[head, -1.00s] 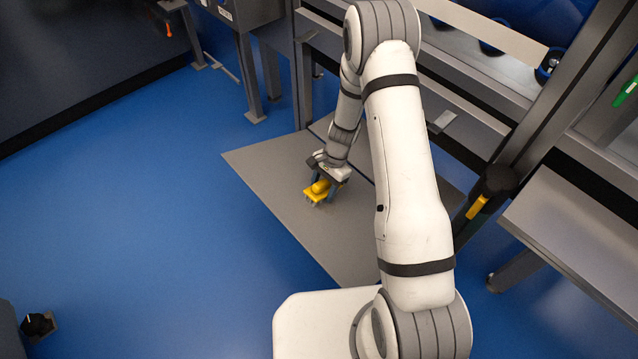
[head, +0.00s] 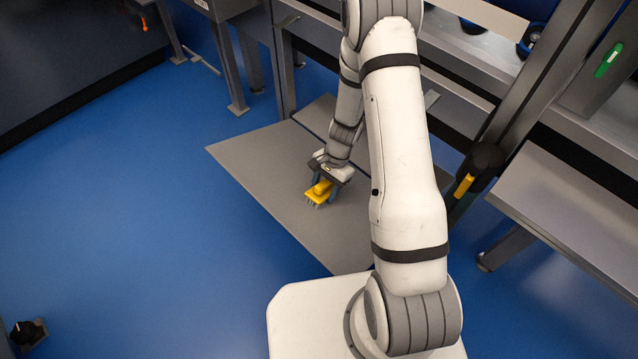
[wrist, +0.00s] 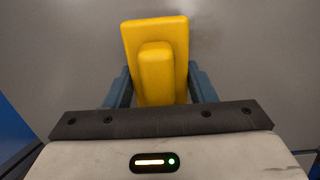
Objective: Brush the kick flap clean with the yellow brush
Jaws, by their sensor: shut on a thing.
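The yellow brush (head: 318,193) is in my gripper (head: 327,187), with its bristles down at the surface of the grey kick flap (head: 262,172). In the wrist view the brush (wrist: 154,35) shows from above, its raised handle between the two blue-grey fingers of my gripper (wrist: 160,88). The fingers are shut on it. The flap's surface (wrist: 70,45) fills most of the wrist view, with a faint darker smudge to the right of the brush. I cannot tell exactly whether the bristles touch the flap. My arm hides the flap's right part.
Blue floor (head: 120,220) lies open to the left of the flap. Grey metal framing stands behind it. A grey bench-like ledge (head: 580,205) is at the right, near a black post end with a yellow handle (head: 464,186). A black knob (head: 24,330) sits at the lower left.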

